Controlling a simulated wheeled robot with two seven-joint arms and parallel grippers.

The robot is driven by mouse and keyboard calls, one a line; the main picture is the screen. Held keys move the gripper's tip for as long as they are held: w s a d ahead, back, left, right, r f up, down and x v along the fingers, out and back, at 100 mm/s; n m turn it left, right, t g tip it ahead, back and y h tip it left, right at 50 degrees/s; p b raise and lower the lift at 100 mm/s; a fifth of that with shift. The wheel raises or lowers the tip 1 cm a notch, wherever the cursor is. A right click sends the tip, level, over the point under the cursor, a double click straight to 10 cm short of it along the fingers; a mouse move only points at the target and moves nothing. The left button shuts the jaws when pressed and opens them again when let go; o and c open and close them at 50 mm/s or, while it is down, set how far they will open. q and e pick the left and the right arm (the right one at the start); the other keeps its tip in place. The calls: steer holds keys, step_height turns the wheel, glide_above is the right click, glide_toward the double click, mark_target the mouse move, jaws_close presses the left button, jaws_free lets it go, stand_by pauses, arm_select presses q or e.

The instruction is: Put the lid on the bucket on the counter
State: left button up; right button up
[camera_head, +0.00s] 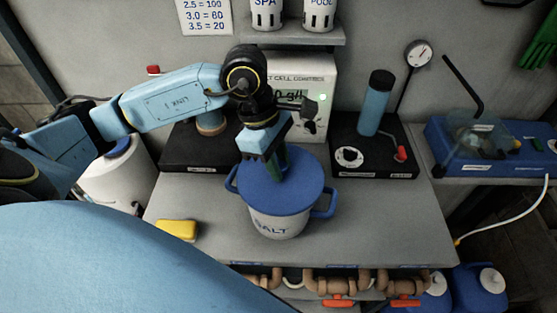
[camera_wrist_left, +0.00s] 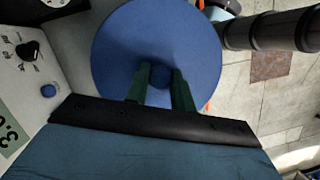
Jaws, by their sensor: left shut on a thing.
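A white bucket (camera_head: 277,222) marked SALT, with blue side handles, stands on the grey counter (camera_head: 205,250). A round blue lid (camera_head: 305,188) covers the bucket's top in the head view; I cannot tell whether it is fully seated. My left gripper (camera_head: 279,173) reaches down over the lid's middle. In the left wrist view, its two green fingers (camera_wrist_left: 162,88) are shut on the knob of the lid (camera_wrist_left: 158,35). The lid hides the bucket's rim and inside. My right gripper is not in view.
A yellow sponge (camera_head: 177,229) lies left of the bucket. A salt cell control box (camera_head: 318,75) stands behind, and a black base with a blue cylinder (camera_head: 375,103) is at right. Pipes with orange valves (camera_head: 338,301) run below the front edge.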

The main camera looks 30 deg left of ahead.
arm_select(q)
steer(key=shift+b, duration=0.6)
stand_by(1.4)
steer(key=shift+f+b, duration=0.2)
steer(key=shift+b, duration=0.55)
stand_by(0.8)
steer(key=o, duration=1)
steer(key=shift+o, duration=0.5)
steer(key=o, duration=0.4)
steer(key=shift+r, duration=0.15)
